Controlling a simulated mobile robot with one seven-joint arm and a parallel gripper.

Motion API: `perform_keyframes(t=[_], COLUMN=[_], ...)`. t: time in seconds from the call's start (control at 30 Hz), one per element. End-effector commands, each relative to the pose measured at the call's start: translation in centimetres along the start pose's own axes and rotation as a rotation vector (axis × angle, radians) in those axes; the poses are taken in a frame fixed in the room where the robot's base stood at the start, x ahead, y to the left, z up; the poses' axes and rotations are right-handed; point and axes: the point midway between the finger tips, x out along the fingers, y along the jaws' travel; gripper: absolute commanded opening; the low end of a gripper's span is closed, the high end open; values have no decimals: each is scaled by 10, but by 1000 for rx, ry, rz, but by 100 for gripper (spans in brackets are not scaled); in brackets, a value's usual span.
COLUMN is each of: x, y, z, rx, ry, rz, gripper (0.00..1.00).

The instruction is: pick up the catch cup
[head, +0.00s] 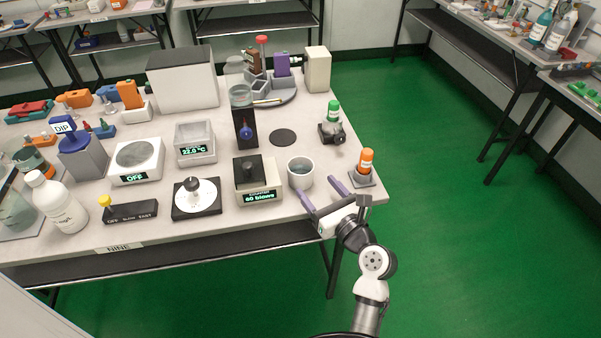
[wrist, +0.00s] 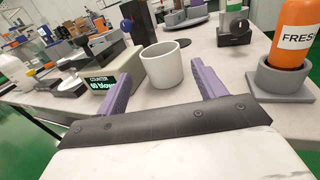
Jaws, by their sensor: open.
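The catch cup, a light grey open cup (head: 300,174), stands upright on the table near its front edge, just right of the counter. It also shows in the wrist view (wrist: 162,66), ahead of my gripper and between the lines of its fingers. My gripper (head: 321,191) has two purple fingers spread apart, just in front and to the right of the cup. In the wrist view my gripper (wrist: 158,88) is open and empty, with the fingertips near the cup's front side. Whether a fingertip touches the cup I cannot tell.
The counter (head: 258,196) stands close left of the cup. An orange bottle in a grey holder (head: 363,178) stands close right of my gripper. A green-capped bottle on a dark device (head: 331,133) and a dark disc (head: 283,137) lie behind. The table's front edge is near.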

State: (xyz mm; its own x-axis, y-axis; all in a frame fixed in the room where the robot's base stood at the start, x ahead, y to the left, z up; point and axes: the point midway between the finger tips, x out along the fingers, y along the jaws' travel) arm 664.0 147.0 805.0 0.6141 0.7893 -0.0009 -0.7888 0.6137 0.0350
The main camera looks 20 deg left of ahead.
Motion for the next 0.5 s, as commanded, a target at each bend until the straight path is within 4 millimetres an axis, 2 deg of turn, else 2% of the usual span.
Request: perform_keyframes(t=[0.1,0.33,0.5], x=[16,34,61], y=[0,1,2], z=[1,0,-1], rx=[0,-1,-2], ry=[-1,0,-1], rz=[1,2,2], gripper=[70,70,70])
